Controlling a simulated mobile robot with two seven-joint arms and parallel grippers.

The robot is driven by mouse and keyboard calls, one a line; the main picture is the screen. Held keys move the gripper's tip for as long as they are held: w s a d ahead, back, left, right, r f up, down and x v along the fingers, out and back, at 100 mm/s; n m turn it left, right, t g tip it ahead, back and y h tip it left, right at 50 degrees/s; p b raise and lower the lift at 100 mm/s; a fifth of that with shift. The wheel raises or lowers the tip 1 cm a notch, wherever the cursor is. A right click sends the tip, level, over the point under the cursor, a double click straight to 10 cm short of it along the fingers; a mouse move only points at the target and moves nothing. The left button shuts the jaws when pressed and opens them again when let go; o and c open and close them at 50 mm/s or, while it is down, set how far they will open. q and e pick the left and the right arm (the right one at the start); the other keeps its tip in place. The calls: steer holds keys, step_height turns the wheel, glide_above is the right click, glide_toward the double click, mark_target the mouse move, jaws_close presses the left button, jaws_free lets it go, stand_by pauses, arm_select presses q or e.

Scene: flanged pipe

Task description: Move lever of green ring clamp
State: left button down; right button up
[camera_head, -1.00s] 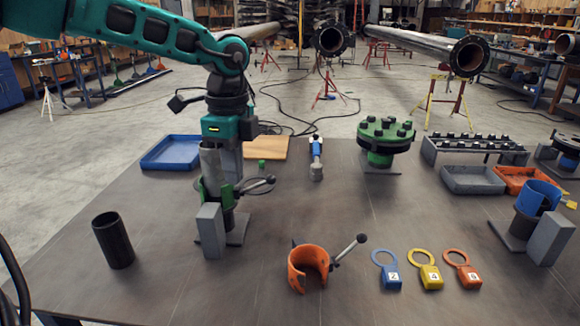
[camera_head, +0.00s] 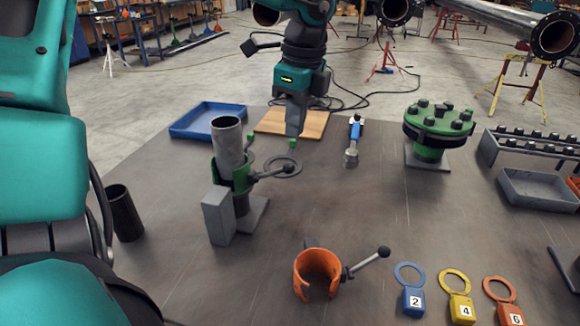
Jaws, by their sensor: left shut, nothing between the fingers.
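The green ring clamp (camera_head: 241,178) sits around the lower part of an upright grey pipe (camera_head: 228,150) on a stand. Its lever (camera_head: 271,173) points right and ends in a dark knob (camera_head: 289,169). My left gripper (camera_head: 294,132) is shut and empty. It points down, above and behind the knob in the picture, and appears apart from the lever and pipe. My right gripper is not in view.
A grey block (camera_head: 218,217) stands in front of the clamp, and a black tube (camera_head: 124,214) stands left. An orange clamp (camera_head: 309,268) with its own lever lies in front. A blue tray (camera_head: 208,108), wooden board (camera_head: 312,123) and green flange (camera_head: 440,122) are farther back.

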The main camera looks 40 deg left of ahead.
mark_target(292, 165)
arm_select(q)
steer(key=f, duration=0.2)
steer(key=f+b, duration=0.1)
steer(key=f, duration=0.1)
steer(key=f+b, duration=0.1)
steer(key=f, duration=0.1)
steer(key=shift+s+a+f, duration=0.1)
steer(key=shift+a+f, duration=0.15)
steer(key=shift+f, duration=0.25)
step_height(292, 165, down, 3)
steer(key=b, duration=0.4)
steer(key=shift+f, duration=0.1)
steer(key=shift+r, duration=0.25)
steer(key=d, duration=0.1)
steer(key=d+b, duration=0.1)
steer(key=w+r, duration=0.1)
steer(key=shift+d, duration=0.4)
